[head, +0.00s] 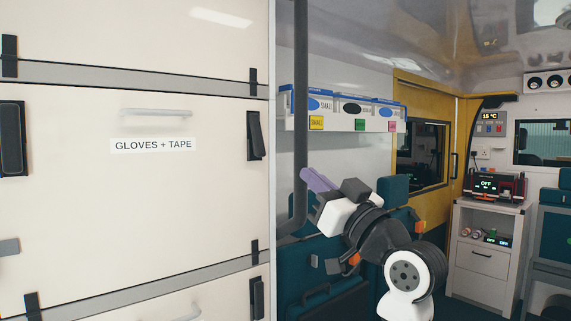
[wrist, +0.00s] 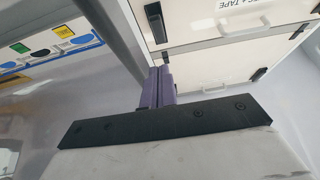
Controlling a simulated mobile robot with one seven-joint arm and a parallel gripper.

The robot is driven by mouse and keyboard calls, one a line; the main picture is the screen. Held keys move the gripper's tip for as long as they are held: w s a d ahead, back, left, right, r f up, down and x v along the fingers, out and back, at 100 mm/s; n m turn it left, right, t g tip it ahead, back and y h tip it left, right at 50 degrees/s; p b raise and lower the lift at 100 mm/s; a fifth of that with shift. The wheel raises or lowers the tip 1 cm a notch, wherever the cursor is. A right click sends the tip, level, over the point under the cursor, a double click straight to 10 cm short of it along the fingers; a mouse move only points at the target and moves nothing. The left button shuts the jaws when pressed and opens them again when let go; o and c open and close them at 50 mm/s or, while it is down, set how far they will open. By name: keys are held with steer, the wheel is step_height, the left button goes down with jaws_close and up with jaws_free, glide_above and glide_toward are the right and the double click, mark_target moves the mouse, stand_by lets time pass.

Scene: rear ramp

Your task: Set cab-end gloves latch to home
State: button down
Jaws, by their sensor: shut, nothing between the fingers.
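The gloves drawer front (head: 70,220) carries the label GLOVES + TAPE (head: 152,144) and a bar handle. My gripper (head: 308,183) has purple fingers held together, empty, right of the cabinet edge and lower than the right-hand latch. In the wrist view, which looks upside down, the shut fingers (wrist: 157,86) point towards a black latch (wrist: 155,22) on the labelled drawer, with a gap in the picture between them. Depth is unclear.
A grey vertical pole (head: 300,110) stands between the cabinet and my arm. A shelf of blue-topped boxes (head: 345,106) hangs behind. Smaller black latches sit on the drawers above and below. A yellow door frame (head: 430,95) and a white cabinet (head: 482,255) are further back.

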mark_target(261, 148)
steer(key=p+x, duration=0.1)
steer(key=x, duration=0.3)
steer(key=f+p+x, duration=0.1)
steer(key=p+x, duration=0.1)
steer(key=x, duration=0.2)
steer(key=f+p+x, duration=0.1)
steer(key=x, duration=0.3)
steer(key=shift+w+a+p, duration=0.4)
steer(key=shift+w, duration=0.1)
steer(key=shift+w+a+f, duration=0.15)
steer(key=shift+w+f, duration=0.05)
steer(key=shift+w, duration=0.05)
